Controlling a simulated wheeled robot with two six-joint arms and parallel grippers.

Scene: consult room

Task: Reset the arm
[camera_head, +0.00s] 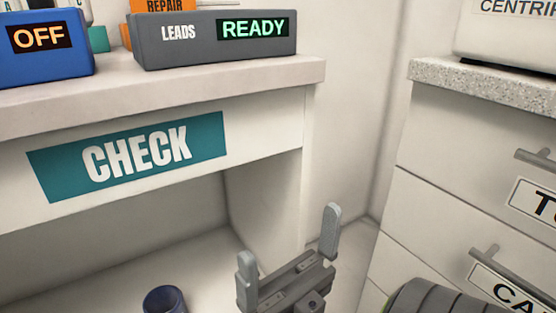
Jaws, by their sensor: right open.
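My right gripper (290,246) shows at the bottom centre of the head view. Its two grey fingers stand wide apart and point upward in the picture, with nothing between them. It is in front of the opening under the white counter. A ribbed dark grey part of my right arm is at the bottom right. My left gripper is not in view.
A white counter (160,88) labelled CHECK carries a blue box (45,62) reading OFF and a grey LEADS box (215,53) reading READY. A dark blue round object (165,299) is at the bottom. A drawer cabinet (440,190) stands right, under a CENTRIFUGE-like labelled device (507,35).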

